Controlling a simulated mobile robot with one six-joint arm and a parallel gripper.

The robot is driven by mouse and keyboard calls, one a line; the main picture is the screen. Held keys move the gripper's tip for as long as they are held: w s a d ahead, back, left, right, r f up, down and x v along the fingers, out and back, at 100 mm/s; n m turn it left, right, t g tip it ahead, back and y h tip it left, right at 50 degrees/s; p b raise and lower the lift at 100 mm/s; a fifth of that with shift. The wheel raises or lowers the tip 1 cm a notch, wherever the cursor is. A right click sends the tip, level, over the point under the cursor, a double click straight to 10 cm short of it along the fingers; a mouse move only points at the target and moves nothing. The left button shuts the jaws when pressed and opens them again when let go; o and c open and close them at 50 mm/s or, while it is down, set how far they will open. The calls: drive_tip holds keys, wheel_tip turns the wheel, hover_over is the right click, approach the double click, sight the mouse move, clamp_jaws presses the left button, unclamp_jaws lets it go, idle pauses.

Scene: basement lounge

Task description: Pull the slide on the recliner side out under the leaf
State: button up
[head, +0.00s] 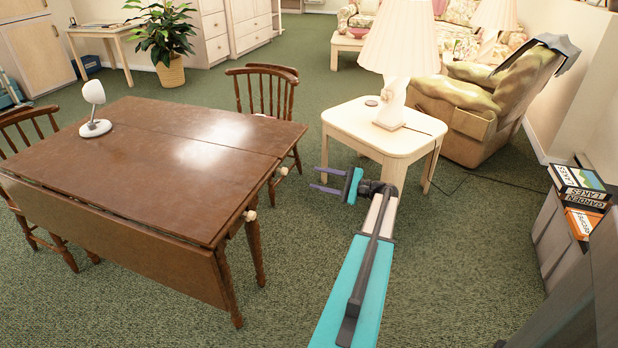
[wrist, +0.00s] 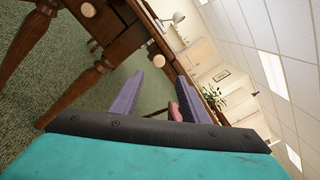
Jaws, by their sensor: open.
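The brown drop-leaf table (head: 150,185) stands at the left of the head view. Its near leaf (head: 110,240) hangs down; beyond a seam, the far section lies level with the top. Two pale knobs show at the table's right end, a nearer knob (head: 251,215) and a farther knob (head: 283,171). The wrist view shows two pale knobs too, one at upper left (wrist: 88,9) and one at upper middle (wrist: 163,26). My gripper (head: 315,178) is open and empty, right of the table and apart from the knobs. Its purple fingers (wrist: 160,76) point toward the table side.
A cream side table (head: 385,125) with a lamp (head: 400,45) stands just beyond my gripper, with the recliner (head: 480,110) behind it. A chair (head: 265,90) stands at the table's far side. Green carpet (head: 430,270) is clear at right. A book stack (head: 580,190) sits far right.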

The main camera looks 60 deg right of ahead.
drive_tip(key=shift+v, duration=1.4)
